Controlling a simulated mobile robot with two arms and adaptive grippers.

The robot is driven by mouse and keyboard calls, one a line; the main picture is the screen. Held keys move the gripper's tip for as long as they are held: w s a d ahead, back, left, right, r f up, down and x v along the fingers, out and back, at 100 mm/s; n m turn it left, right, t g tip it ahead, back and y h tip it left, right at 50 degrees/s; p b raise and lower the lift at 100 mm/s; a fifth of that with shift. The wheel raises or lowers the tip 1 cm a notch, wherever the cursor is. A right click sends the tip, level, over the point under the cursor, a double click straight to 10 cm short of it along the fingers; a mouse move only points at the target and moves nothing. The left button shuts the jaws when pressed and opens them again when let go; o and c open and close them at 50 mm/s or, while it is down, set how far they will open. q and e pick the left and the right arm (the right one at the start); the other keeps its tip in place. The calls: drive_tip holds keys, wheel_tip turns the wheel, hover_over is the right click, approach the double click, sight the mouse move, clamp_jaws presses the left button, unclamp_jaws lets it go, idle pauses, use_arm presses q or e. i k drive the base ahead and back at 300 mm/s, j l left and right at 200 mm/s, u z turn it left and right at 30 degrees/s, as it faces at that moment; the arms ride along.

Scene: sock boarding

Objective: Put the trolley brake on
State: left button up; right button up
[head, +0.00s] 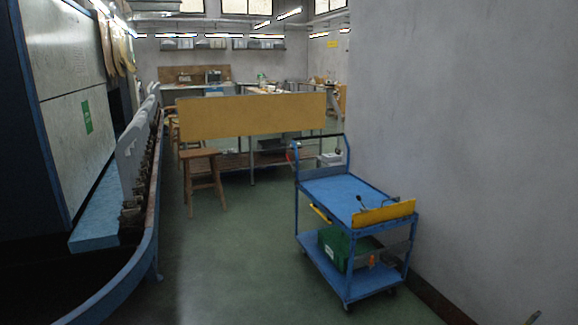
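The blue trolley (335,190) stands on the green floor at the right of the head view, close to the grey wall. It has two decks, a raised handle frame at its far end, and small dark castors. A yellow plate (384,212) is at the near end of its top deck. A thin dark lever (362,200) shows next to the plate. A small red part (290,156) shows by the handle frame. I cannot tell which part is the brake or how it is set. Neither of my grippers is in view.
A green crate (336,246) sits on the trolley's lower deck. A long machine with a blue curved rail (130,268) runs along the left. A wooden stool (203,176) and a tan board (252,117) stand beyond. The floor (225,255) between machine and trolley is clear.

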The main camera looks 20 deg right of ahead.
sight(294, 169)
drive_tip(key=z, duration=0.25)
drive_tip(key=i, duration=5.25)
drive_tip(key=z, duration=0.5)
